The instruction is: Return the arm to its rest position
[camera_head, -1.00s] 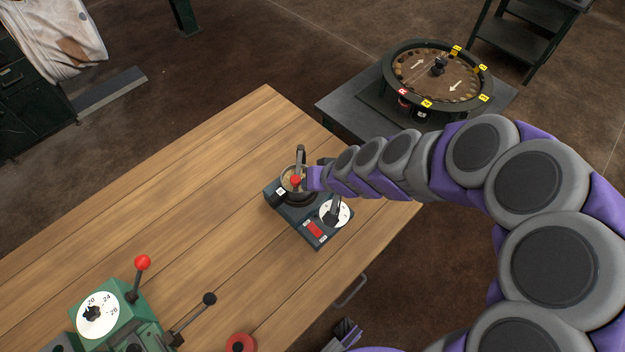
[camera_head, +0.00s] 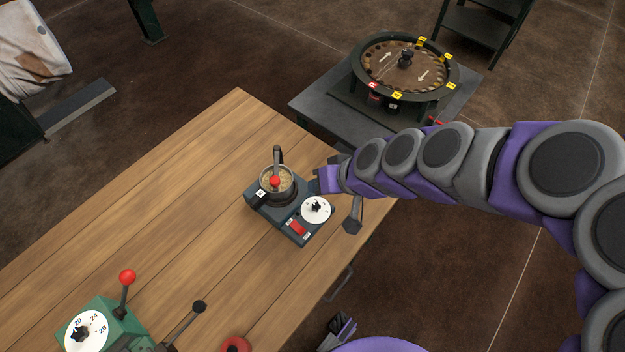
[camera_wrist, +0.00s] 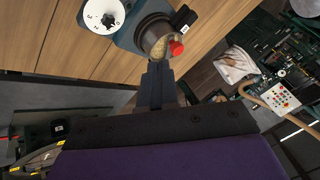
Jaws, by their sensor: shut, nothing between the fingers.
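My gripper (camera_head: 320,181) is at the end of my purple and grey arm, just right of a dark benchtop device (camera_head: 273,213) on the wooden table. The device has a cup of grain (camera_head: 277,181) with a red knob, a white dial (camera_head: 316,209) and a red switch. In the wrist view, the gripper's dark fingers (camera_wrist: 157,75) are together, with nothing between them. They point toward the grain cup (camera_wrist: 160,46) and appear apart from it, though the exact gap is hard to judge. My arm stretches in from the right.
The wooden table (camera_head: 150,210) has a green machine (camera_head: 110,325) with a red-knobbed lever at front left. A round tray device (camera_head: 405,75) stands on a grey side table (camera_head: 310,105) behind my arm. Open floor lies right of the table.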

